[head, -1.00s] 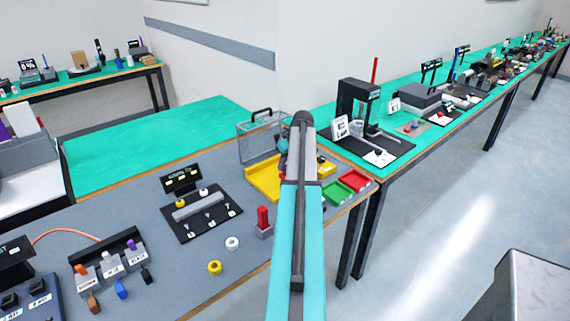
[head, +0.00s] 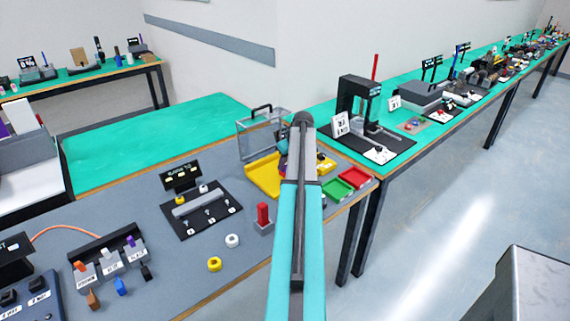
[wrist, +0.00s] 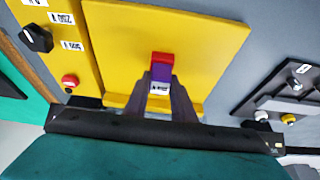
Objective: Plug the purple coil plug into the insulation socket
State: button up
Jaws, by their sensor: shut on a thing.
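The purple coil plug (wrist: 161,74) is between the fingertips of my gripper (wrist: 160,84) in the wrist view. It has a red end and a small white label near the fingers. My gripper is shut on it, above a yellow panel (wrist: 215,45). I cannot tell whether the plug touches the panel. Beside the panel is a yellow strip with a black knob (wrist: 37,39), a red button (wrist: 70,81) and number labels. In the head view the yellow unit (head: 262,180) is partly behind my arm, which mostly hides my gripper. I cannot make out the insulation socket.
A clear case (head: 257,142) with a dark handle stands behind the yellow unit. Green (head: 338,188) and red (head: 355,177) trays lie to its right.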

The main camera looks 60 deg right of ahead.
jog(key=shift+f, duration=0.1)
jog(key=o, duration=1.1)
jog(key=shift+o, duration=0.2)
jog(key=b+v, duration=0.2)
jog(key=v, duration=1.2)
jog(key=shift+b, duration=0.35)
jog(key=shift+w, duration=0.1)
